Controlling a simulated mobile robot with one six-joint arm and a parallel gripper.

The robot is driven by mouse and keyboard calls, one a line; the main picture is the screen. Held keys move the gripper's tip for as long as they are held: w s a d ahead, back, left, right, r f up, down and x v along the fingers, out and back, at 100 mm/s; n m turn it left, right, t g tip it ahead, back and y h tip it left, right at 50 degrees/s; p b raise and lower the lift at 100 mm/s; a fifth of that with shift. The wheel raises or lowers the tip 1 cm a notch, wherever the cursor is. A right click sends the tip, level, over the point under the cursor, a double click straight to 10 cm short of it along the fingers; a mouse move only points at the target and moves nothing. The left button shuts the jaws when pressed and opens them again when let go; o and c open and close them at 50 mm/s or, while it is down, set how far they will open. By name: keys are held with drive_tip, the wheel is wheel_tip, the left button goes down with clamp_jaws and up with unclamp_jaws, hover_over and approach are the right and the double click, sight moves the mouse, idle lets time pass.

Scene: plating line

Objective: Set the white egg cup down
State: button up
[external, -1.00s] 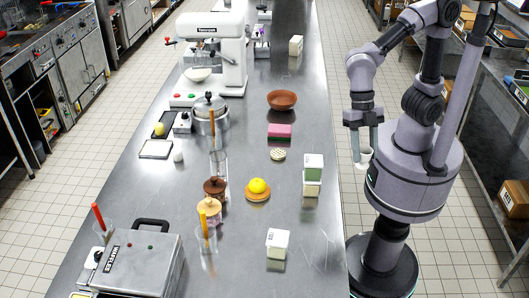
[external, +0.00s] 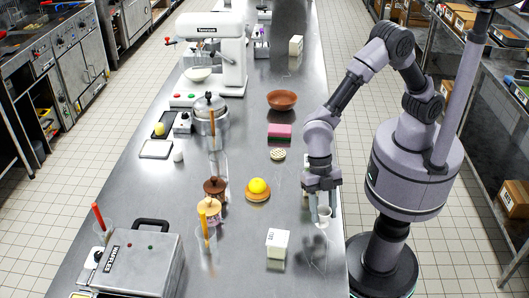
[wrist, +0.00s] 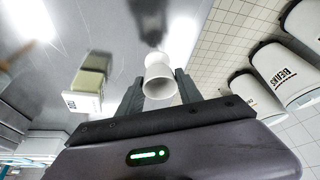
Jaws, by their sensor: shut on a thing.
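The white egg cup (external: 324,214) is between the fingers of my gripper (external: 322,212) over the right side of the steel counter (external: 185,218). In the wrist view, my gripper (wrist: 160,88) is shut on the egg cup (wrist: 159,80). A dark shadow or reflection of the cup shows on the counter just beyond it. I cannot tell whether its foot touches the counter.
A yellow ball on an orange saucer (external: 258,197) is further left. My arm hides another carton. The counter's right edge is close.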

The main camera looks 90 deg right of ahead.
drive_tip(key=f, duration=0.1)
drive_tip(key=f+b, duration=0.1)
drive_tip(key=w+f, duration=0.1)
drive_tip(key=f, duration=0.1)
drive_tip(key=shift+a, duration=0.4)
drive_tip(key=shift+r, duration=0.15)
drive_tip(key=shift+b, duration=0.35)
drive_tip(key=o, duration=1.4)
drive_tip(key=shift+c, duration=0.2)
